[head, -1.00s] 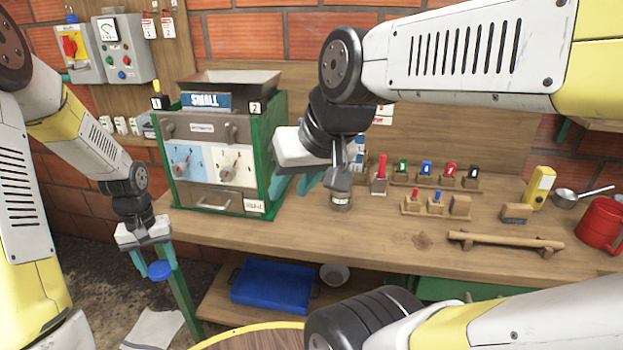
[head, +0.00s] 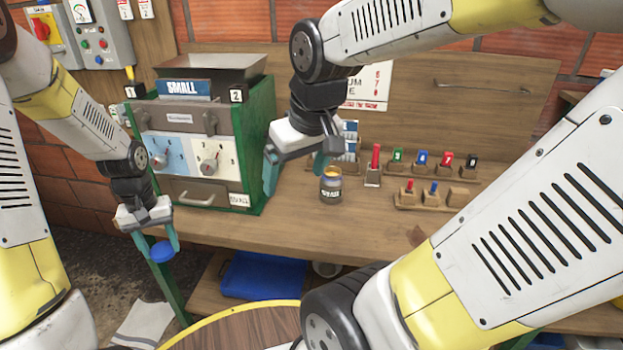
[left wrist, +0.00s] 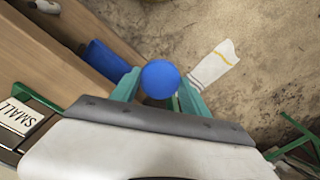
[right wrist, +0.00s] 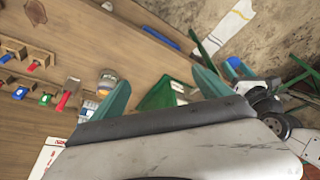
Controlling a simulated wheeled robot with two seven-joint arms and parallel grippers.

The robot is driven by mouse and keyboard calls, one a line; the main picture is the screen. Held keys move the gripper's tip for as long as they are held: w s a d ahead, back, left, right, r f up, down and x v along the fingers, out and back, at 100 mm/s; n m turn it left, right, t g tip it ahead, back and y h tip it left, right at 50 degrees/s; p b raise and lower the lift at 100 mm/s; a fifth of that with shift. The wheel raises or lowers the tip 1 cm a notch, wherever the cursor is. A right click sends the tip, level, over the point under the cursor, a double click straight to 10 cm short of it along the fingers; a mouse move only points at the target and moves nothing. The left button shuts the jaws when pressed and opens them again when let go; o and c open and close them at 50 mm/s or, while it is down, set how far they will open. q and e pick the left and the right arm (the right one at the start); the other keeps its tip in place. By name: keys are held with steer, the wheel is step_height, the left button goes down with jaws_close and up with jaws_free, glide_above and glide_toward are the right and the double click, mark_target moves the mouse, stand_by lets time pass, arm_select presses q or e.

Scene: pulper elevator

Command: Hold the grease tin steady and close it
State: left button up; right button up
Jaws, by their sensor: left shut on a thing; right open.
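The grease tin (head: 331,186) is a small jar with a printed label, upright on the wooden bench. Its top is open and shows a yellowish content. It also shows in the right wrist view (right wrist: 107,80). My left gripper (head: 161,246) is shut on a round blue lid (head: 162,252), held in the air left of the bench, in front of the green machine leg. The lid also shows in the left wrist view (left wrist: 160,79).
The green-framed machine (head: 208,140) marked SMALL stands left of the tin. A blue tray (head: 262,276) is on the lower shelf. The bench in front of the tin is clear.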

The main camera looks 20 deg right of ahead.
steer(key=w+d+f+n+g+h, duration=0.2)
steer(key=w+d+f+n+h, duration=0.25)
steer(key=f, duration=0.25)
steer(key=w+d+f+n+g+h, duration=0.2)
steer(key=w+d+f+n+h, duration=0.1)
steer(key=w+f+n+h, duration=0.25)
steer(key=n+t+h, duration=0.3)
steer(key=n+h, duration=0.1)
steer(key=n, duration=0.3)
glide_toward(323, 187)
steer(key=x, duration=0.2)
steer(key=s+x, duration=0.1)
steer(key=x, duration=0.1)
steer(key=shift+d, duration=0.4)
steer(key=shift+w+f+n, duration=0.1)
steer(key=shift+w+n, duration=0.35)
steer(key=shift+n, duration=0.05)
arm_select(q)
steer(key=s+d+r+m, duration=0.1)
steer(key=s+d+r, duration=0.2)
steer(key=s+d, duration=0.3)
steer(key=shift+s+r+m, duration=0.3)
steer(key=shift+s, duration=0.4)
arm_select(e)
steer(key=x, duration=0.6)
steer(key=shift+w+d+f, duration=0.15)
steer(key=shift+d, duration=0.15)
